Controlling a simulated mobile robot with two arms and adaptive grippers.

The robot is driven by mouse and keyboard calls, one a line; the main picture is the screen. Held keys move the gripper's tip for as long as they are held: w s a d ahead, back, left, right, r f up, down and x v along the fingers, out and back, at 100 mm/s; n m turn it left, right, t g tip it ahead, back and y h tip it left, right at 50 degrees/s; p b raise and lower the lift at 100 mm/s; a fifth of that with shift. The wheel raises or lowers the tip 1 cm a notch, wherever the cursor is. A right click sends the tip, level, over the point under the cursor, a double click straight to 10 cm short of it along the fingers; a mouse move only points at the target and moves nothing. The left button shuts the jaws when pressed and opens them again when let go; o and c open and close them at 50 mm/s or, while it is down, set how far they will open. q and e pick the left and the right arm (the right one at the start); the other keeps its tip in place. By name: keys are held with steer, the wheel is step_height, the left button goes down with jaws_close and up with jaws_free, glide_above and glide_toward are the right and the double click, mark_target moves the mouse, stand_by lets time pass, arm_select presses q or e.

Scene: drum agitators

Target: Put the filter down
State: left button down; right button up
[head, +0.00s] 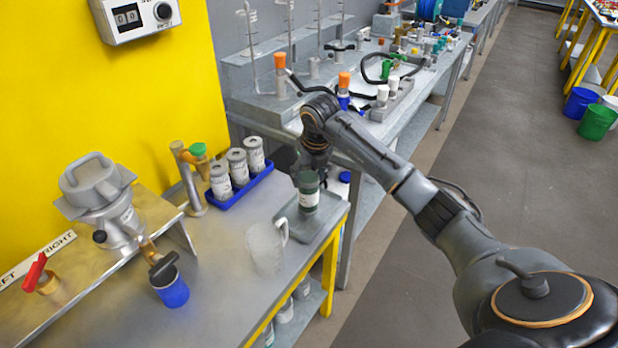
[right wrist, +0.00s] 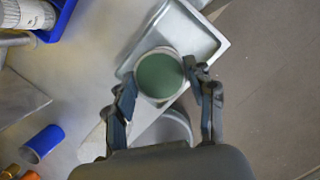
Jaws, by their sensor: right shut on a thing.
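The filter, a small canister with a dark green top and a pale label (head: 308,198), is at the grey metal tray (head: 294,224) near the table's right edge. In the right wrist view its round green top (right wrist: 160,75) lies between my fingers, over the near left part of the tray (right wrist: 206,42). It looks upright. My right gripper (head: 309,174) points down and is shut on the filter. I cannot tell whether the filter's base touches the tray. My left gripper is not in view.
A clear jug (head: 266,247) stands just in front of the tray. A blue tray (head: 243,189) with several labelled canisters is behind to the left. A blue cup (head: 171,290) sits under a tap at the left. The table's right edge is close.

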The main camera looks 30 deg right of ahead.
steer(key=shift+f, duration=0.9)
steer(key=o, duration=1.5)
steer(key=shift+o, duration=0.2)
steer(key=shift+r, duration=0.25)
steer(key=b+v, duration=0.1)
steer(key=v, duration=1)
steer(key=shift+r, duration=0.35)
steer(key=shift+s+f, duration=0.1)
steer(key=shift+s, duration=0.1)
